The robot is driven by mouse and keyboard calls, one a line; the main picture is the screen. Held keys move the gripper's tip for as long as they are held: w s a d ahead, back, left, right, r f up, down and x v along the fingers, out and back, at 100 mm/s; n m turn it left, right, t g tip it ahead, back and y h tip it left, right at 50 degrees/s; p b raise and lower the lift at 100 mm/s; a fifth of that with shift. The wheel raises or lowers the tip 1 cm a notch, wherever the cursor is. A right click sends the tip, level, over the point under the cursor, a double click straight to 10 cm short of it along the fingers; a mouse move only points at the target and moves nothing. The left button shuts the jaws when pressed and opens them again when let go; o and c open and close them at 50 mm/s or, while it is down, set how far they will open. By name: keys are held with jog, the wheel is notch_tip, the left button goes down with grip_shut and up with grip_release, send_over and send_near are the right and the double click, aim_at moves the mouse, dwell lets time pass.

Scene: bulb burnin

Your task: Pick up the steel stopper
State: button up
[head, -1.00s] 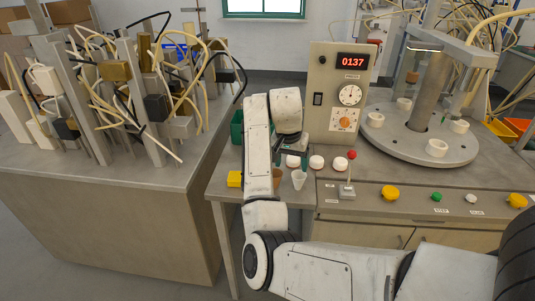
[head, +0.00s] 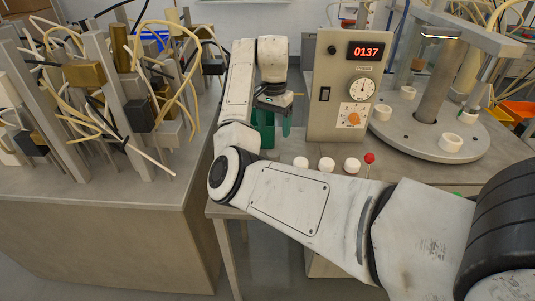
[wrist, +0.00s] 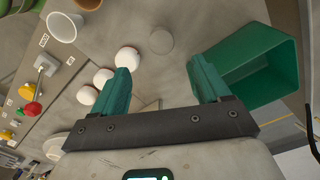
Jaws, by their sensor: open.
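A dull grey round disc (wrist: 160,41) lies flat on the table in the wrist view, beyond my fingertips and roughly between them. It may be the steel stopper, but its low contrast leaves this uncertain.
A green open bin (wrist: 262,80) stands close to the right finger. Several white round caps (wrist: 128,57) lie in a row near the left finger. The control box (head: 349,88) stands right of my gripper.

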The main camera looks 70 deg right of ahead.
aim_at(273, 153)
notch_tip(273, 153, down, 10)
jog(key=shift+r+p, duration=0.1)
jog(key=shift+p, duration=0.25)
jog(key=c, duration=1.2)
